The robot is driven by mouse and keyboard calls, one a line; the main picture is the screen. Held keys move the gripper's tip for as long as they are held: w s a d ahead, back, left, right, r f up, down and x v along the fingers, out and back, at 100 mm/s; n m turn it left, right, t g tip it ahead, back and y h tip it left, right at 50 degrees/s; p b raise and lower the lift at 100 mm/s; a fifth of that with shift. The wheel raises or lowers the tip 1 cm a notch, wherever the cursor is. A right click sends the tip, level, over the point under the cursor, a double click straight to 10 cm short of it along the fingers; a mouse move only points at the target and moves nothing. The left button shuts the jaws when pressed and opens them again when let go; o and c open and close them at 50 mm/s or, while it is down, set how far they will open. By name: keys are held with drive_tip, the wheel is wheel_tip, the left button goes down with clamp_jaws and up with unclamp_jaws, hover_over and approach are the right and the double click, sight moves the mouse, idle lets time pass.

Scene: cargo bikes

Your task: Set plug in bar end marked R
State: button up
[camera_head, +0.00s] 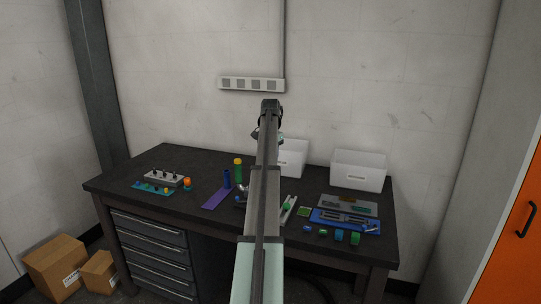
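My arm rises through the middle of the camera_head view and hides part of the table. A small dark and silver shape (241,197) shows left of the arm; it may be my gripper, but its fingers cannot be made out. No letter R is readable. Several small green and blue pieces, such as a green one (339,235), lie along the front right edge; I cannot tell if one is the plug. A pale rail with green on it (289,209) lies just right of the arm. A blue upright cylinder (227,179) stands left of the arm; which thing is the bar is unclear.
A purple strip (215,199), a green cylinder with yellow top (238,171), an orange ball (187,183) and a grey block with dark knobs (164,178) stand left. A blue tray (345,222) lies right. White bins (358,172) stand behind. The back left of the table is clear.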

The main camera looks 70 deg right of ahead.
drive_tip(key=shift+f, duration=0.95)
idle(1.6)
drive_tip(key=o, duration=1.1)
wheel_tip(320, 180, up, 14)
drive_tip(key=shift+f, duration=0.1)
